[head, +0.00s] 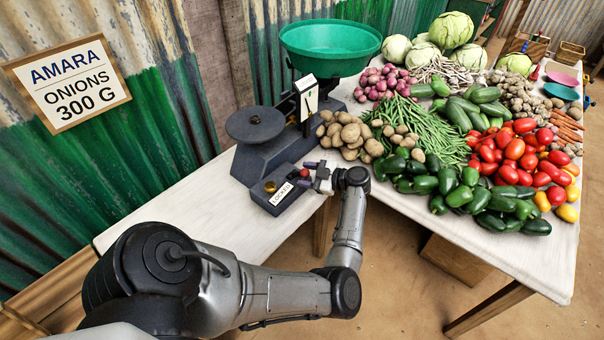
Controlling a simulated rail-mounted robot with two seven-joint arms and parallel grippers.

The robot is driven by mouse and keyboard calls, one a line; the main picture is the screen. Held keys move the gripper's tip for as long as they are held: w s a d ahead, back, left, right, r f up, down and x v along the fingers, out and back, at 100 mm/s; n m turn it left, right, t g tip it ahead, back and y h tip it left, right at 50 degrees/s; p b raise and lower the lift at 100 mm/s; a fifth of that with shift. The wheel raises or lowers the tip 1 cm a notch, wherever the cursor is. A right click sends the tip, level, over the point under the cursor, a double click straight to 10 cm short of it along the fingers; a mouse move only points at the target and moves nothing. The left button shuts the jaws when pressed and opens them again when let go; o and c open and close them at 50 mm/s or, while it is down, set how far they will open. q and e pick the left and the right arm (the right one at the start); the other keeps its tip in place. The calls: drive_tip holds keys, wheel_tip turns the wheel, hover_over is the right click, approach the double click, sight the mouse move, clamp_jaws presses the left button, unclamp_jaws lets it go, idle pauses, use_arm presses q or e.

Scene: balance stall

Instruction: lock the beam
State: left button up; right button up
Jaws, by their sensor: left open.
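The dark grey balance (262,158) stands on the white table, with a green bowl (330,52) at the back and a flat round plate (255,124) at the front. A white upright dial (309,104) stands between them. A low box in front of the balance carries a brass knob (270,186), a red knob (304,173) and a label reading "LOCKED" (282,194). My right gripper is out of view.
Potatoes (345,136) lie close to the right of the balance, with green beans (425,130), peppers, tomatoes and onions beyond. A sign (68,83) reading "AMARA ONIONS 300 G" hangs at left. The table's left part (180,215) is bare.

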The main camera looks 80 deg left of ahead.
use_arm(q)
drive_tip(key=p+v, duration=0.1)
drive_tip(key=v, duration=1.1)
drive_tip(key=shift+s, duration=0.1)
